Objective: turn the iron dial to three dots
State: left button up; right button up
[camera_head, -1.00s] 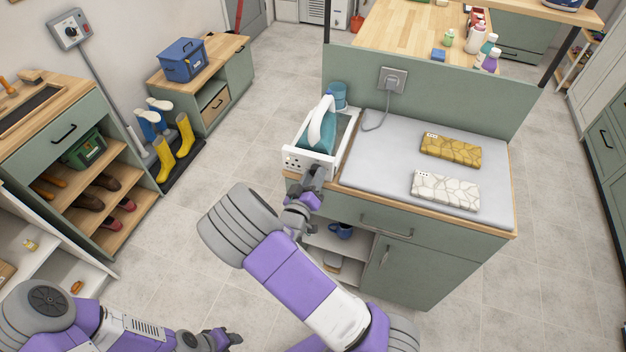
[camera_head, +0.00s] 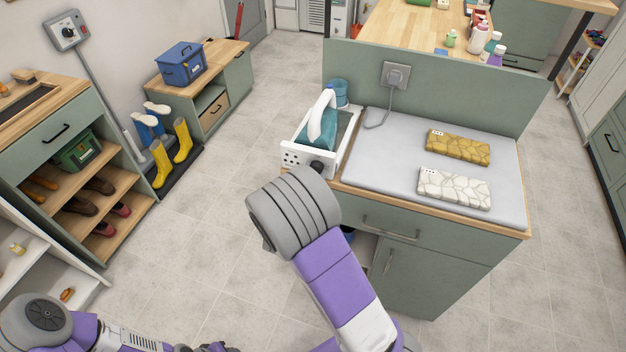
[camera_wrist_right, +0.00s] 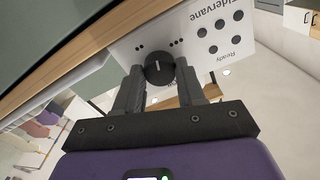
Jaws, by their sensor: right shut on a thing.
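The iron station (camera_head: 300,158) is a white box at the left end of the counter, with a teal iron (camera_head: 318,136) with a white handle in it. In the right wrist view its black dial (camera_wrist_right: 159,69) sits on the white front panel (camera_wrist_right: 190,32), which appears upside down. A pale pointer line on the dial points up in the picture, between two dots and a group of three dots. My right gripper (camera_wrist_right: 160,76) is shut on the dial, one finger on each side. In the head view my forearm hides most of it. My left gripper (camera_head: 214,347) is cut by the bottom edge.
A grey ironing pad (camera_head: 385,165) covers the counter, with a yellow folded towel (camera_head: 458,146) and a white patterned one (camera_head: 454,188). A teal cup (camera_head: 341,93) stands behind the station. A cord runs to the wall socket (camera_head: 396,75).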

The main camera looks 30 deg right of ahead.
jog(key=shift+m+b, duration=3.85)
jog(key=shift+m, duration=0.45)
jog(key=o, duration=1.1)
jog(key=shift+c, duration=0.2)
jog(key=p+v, duration=0.1)
jog(key=v, duration=0.6)
jog(key=shift+s+a, duration=0.2)
jog(key=shift+f, duration=0.1)
